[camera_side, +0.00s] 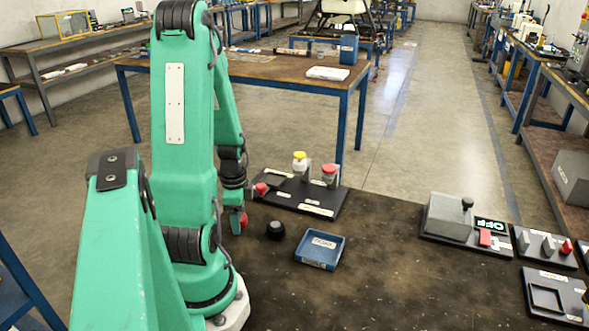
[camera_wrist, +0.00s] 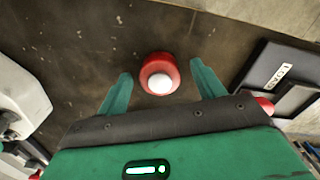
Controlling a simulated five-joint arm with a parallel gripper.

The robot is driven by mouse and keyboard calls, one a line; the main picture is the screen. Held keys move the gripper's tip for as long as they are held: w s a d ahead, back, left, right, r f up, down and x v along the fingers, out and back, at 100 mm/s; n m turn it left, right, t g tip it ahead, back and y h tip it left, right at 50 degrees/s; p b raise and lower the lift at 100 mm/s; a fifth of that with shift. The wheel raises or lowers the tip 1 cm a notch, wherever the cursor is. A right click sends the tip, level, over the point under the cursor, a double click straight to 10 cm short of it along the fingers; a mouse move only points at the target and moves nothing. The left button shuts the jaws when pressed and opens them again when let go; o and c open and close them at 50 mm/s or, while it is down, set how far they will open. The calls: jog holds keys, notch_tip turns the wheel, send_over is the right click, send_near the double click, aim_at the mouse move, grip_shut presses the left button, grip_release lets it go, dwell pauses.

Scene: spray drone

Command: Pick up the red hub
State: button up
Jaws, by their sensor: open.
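The red hub (camera_wrist: 159,72), a round red piece with a white centre, shows in the wrist view over the dark worktop. My gripper (camera_wrist: 163,80) is open, with one green finger to the left of the hub and one to the right. There is a gap on both sides, and neither finger appears to touch it. In the side view, a red piece (camera_side: 238,222) that looks like the hub shows at the lower end of my arm, partly hidden by it. The fingertips are hard to make out there.
A black round knob (camera_side: 275,230) and a blue tray (camera_side: 320,251) lie to the right. Behind stands a black board (camera_side: 318,206) with yellow-topped and red-topped parts. A grey block fixture (camera_side: 449,217) sits farther right. The worktop between tray and fixture is clear.

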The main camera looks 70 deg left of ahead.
dwell(0.3)
jog(key=c, duration=1.1)
jog(key=shift+c, duration=0.2)
jog(key=shift+r, duration=0.15)
jog(key=shift+r, duration=1.85)
jog(key=w+d+r, duration=0.6)
jog(key=d+r, duration=0.1)
jog(key=d, duration=0.3)
